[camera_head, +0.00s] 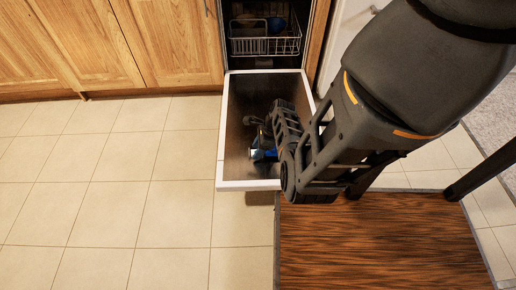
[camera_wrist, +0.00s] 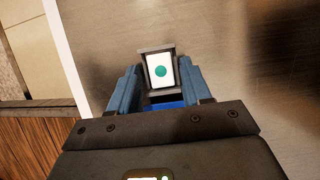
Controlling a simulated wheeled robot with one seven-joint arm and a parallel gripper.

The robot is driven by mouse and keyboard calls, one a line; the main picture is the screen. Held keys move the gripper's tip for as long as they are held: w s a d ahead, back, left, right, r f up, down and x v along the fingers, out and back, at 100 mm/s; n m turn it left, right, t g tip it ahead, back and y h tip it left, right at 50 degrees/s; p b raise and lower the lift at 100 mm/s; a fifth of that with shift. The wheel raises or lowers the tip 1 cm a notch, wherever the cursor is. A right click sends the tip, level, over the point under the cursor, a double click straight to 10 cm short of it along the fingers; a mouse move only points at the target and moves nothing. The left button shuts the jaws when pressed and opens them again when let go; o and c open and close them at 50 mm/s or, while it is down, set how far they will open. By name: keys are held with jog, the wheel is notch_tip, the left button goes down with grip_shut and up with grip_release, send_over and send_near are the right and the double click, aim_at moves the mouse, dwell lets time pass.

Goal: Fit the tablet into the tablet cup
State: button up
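My gripper (camera_wrist: 160,70) points down over the open dishwasher door. In the wrist view its two blue fingers stand apart. Between the fingertips is a small dark rectangular frame, which looks like the tablet cup (camera_wrist: 142,60). A white block with a green round spot, which looks like the tablet (camera_wrist: 153,79), shows inside the frame's outline. I cannot tell if it is seated or above the cup, or if the fingers touch it. A bright blue strip (camera_wrist: 165,105) shows between the fingers nearer the palm. In the head view the arm largely hides this spot.
The dishwasher door (camera_head: 235,184) lies open and flat, with a pale rim. A white rack (camera_head: 283,46) with dishes is inside the machine. A wooden table top (camera_head: 380,245) stands close at the front right. The tiled floor (camera_head: 110,200) at left is clear.

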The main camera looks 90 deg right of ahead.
jog(key=shift+o, duration=0.8)
jog(key=p+v, duration=0.4)
jog(key=v, duration=0.3)
jog(key=shift+s+r, duration=0.15)
jog(key=shift+r, duration=0.25)
